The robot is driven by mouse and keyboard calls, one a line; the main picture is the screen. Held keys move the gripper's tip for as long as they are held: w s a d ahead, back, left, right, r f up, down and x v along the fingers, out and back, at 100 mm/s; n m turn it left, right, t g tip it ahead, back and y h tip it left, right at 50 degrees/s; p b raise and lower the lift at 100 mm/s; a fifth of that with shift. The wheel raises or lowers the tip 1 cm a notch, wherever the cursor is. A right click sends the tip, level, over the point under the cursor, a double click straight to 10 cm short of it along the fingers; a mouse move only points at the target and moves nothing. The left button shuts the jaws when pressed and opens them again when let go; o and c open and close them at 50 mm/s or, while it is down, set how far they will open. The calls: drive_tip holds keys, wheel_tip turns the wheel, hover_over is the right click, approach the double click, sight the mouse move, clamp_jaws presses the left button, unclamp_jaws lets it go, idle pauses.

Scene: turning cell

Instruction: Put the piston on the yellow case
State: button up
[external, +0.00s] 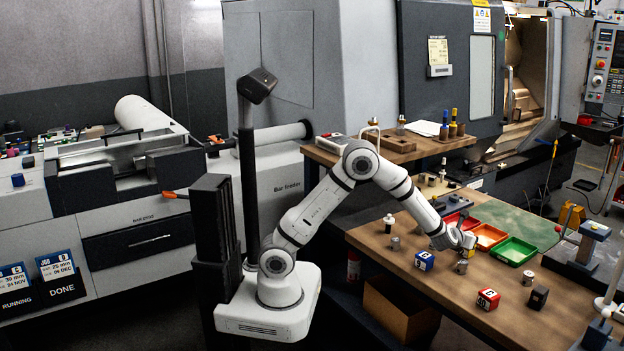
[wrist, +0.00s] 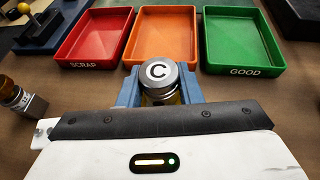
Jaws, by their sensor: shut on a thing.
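My gripper (wrist: 160,88) is shut on a round silver piston with a black C on its white top (wrist: 158,72); its blue fingers are on either side of it. Yellow shows directly beneath the piston in the wrist view, on the yellow case (wrist: 162,98), which is mostly hidden. I cannot tell whether the piston touches the case. In the external view my gripper (external: 466,242) is low over the wooden table, and the piston is not clear there.
Red (wrist: 95,36), orange (wrist: 163,36) and green (wrist: 243,40) trays lie just beyond my gripper. A blue case (external: 424,260), a red case (external: 488,299), a dark block (external: 538,297) and small metal cylinders (external: 461,267) stand on the table (external: 455,300).

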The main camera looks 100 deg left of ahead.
drive_tip(key=o, duration=1)
drive_tip(key=shift+r+p, duration=0.2)
drive_tip(key=shift+p, duration=0.15)
drive_tip(key=b+v, duration=0.1)
drive_tip(key=v, duration=1.1)
drive_tip(key=s+n+g, duration=0.1)
drive_tip(key=s+n, duration=0.1)
drive_tip(key=s, duration=0.1)
drive_tip(key=s+r+n+g, duration=0.1)
drive_tip(key=s+n, duration=0.1)
drive_tip(key=s, duration=0.1)
drive_tip(key=s+n, duration=0.3)
drive_tip(key=shift+s+r+g+h, duration=0.15)
drive_tip(key=shift+s+g+h, duration=0.1)
drive_tip(key=shift+g+h, duration=0.15)
drive_tip(key=s+d+n+h, duration=0.3)
drive_tip(key=s+d+n, duration=0.2)
drive_tip(key=s+n, duration=0.1)
drive_tip(key=s+d+f+n+g+h, duration=0.1)
drive_tip(key=s+d+n+h, duration=0.2)
drive_tip(key=s+n, duration=0.3)
drive_tip(key=s+d+n+g+h, duration=0.1)
drive_tip(key=s+d+n+h, duration=0.3)
drive_tip(key=s, duration=0.6)
drive_tip(key=shift+d+f+n, duration=0.2)
drive_tip(key=shift+d+n, duration=0.9)
drive_tip(key=shift+d, duration=0.3)
